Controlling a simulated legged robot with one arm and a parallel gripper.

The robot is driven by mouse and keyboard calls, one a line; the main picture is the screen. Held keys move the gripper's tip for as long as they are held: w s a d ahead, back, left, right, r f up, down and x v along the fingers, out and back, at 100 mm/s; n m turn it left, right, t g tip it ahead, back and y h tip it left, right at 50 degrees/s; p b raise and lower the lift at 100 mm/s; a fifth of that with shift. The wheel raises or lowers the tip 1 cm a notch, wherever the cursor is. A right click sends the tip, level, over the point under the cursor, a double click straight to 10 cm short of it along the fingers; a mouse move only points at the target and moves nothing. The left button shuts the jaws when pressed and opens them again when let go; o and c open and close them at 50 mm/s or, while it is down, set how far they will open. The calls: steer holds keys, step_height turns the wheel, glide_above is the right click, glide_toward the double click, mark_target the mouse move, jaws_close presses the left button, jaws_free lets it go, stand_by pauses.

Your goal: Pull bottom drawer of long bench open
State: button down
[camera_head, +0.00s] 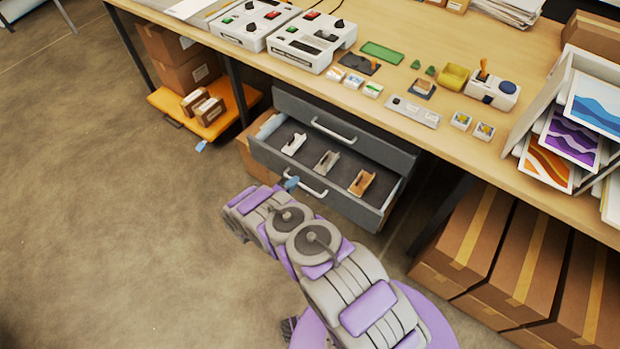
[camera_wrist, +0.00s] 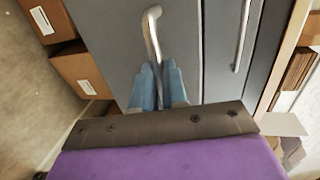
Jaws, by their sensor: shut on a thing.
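The bottom drawer (camera_head: 340,203) of the long bench (camera_head: 440,60) stands pulled out, with its dark interior showing. A white, a grey and an orange tape-dispenser-like object (camera_head: 362,183) lie in it. Its silver handle (camera_head: 307,184) is on the front face, and it also shows in the wrist view (camera_wrist: 152,30). My gripper (camera_head: 291,183) is at the left end of this handle. In the wrist view its blue fingers (camera_wrist: 160,88) are shut around the handle bar. The upper drawer (camera_head: 350,120) is closed, with its own handle (camera_head: 333,130).
Cardboard boxes (camera_head: 500,250) stand under the bench at the right. An orange trolley (camera_head: 215,112) with boxes stands at the left. A paper rack (camera_head: 560,120) and several small devices are on the benchtop. The floor (camera_head: 110,230) at the left is clear.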

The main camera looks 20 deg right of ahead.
steer(key=s+a, duration=0.3)
steer(key=shift+s+a+f+p, duration=0.25)
steer(key=shift+a+p, duration=0.05)
steer(key=shift+a, duration=0.05)
steer(key=c, duration=1.2)
jaws_free()
steer(key=shift+a, duration=0.5)
steer(key=shift+o, duration=0.2)
steer(key=shift+d+r, duration=0.15)
steer(key=shift+d, duration=0.15)
steer(key=p+v, duration=0.2)
steer(key=v, duration=1.5)
steer(key=shift+a, duration=0.35)
